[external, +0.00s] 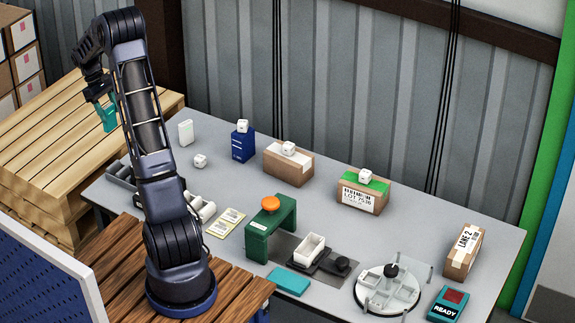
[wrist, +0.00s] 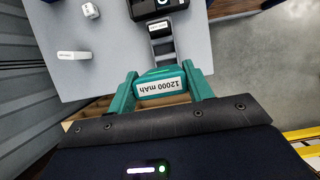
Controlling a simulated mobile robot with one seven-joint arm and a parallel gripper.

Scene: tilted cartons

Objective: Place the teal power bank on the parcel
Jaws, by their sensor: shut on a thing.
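My gripper (wrist: 161,90) has teal fingers and is shut on the teal power bank (wrist: 150,74), whose white label reads 12000 mAh. In the external view my gripper (external: 106,118) hangs at the far left, above the wooden pallets and beyond the table's left end; the power bank is hard to tell from the fingers there. Several brown cartons stand on the table: one with a white top label (external: 283,168), one with green tape and a LOT label (external: 361,199), and one marked LANE 2 (external: 459,262). I cannot tell which is the parcel. The first two bear white cubes.
A blue box (external: 242,147), a white charger-like block (external: 186,132) and a white cube (external: 200,160) stand at the table's left. A green arch (external: 259,238), teal slab (external: 288,281), round divided tray (external: 373,301) and READY device (external: 448,304) line the front. Bare tabletop shows between cartons.

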